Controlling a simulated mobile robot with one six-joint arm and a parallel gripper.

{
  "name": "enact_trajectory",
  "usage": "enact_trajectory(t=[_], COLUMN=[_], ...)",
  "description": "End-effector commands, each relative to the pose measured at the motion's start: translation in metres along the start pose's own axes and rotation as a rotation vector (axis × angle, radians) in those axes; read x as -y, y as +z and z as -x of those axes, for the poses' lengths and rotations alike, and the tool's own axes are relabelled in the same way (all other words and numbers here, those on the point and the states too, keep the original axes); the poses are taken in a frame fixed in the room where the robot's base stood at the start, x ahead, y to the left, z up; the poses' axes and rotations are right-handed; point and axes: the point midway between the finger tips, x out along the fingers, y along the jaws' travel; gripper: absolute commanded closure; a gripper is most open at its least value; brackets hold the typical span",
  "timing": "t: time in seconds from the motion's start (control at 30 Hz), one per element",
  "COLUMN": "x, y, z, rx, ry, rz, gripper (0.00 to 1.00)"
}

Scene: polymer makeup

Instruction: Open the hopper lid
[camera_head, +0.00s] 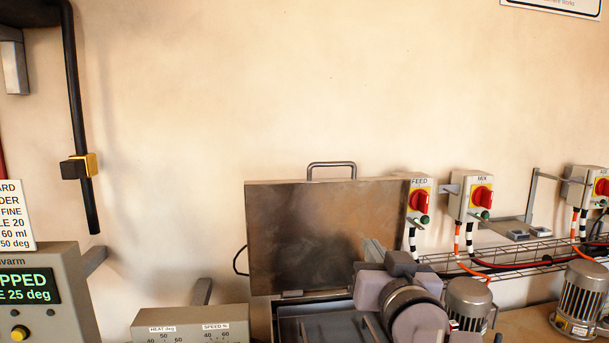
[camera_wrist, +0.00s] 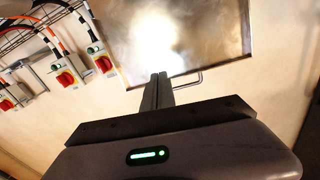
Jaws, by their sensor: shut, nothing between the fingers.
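The hopper lid (camera_head: 300,230) is a brown-grey metal plate. It stands upright at the back of the open hopper (camera_head: 313,307), with its bar handle (camera_head: 331,165) at the top edge. In the wrist view the lid (camera_wrist: 215,35) fills the upper middle with a bright glare on it, and its handle (camera_wrist: 189,82) shows just right of my fingertips. My gripper (camera_wrist: 158,78) is shut and empty, pointing towards the lid; contact cannot be told. In the head view my wrist partly hides the lower right of the lid and the hopper.
Switch boxes marked FEED (camera_head: 419,200) and MIX (camera_head: 470,198) are on the wall to the right, above a wire cable tray (camera_head: 510,260). Motors (camera_head: 578,300) stand at the lower right. A display panel (camera_head: 40,290) is at the left. The wall above the lid is clear.

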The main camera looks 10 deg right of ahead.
Motion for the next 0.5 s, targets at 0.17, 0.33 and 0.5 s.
enact_trajectory(t=[0.17, 0.33, 0.5], x=[0.012, 0.017, 0.021], y=[-0.056, -0.066, -0.074], z=[-0.018, -0.031, -0.065], rx=[-0.221, -0.259, -0.257], ry=[-0.077, -0.094, -0.094], rz=[0.082, 0.097, 0.096], gripper=[1.0, 1.0, 1.0])
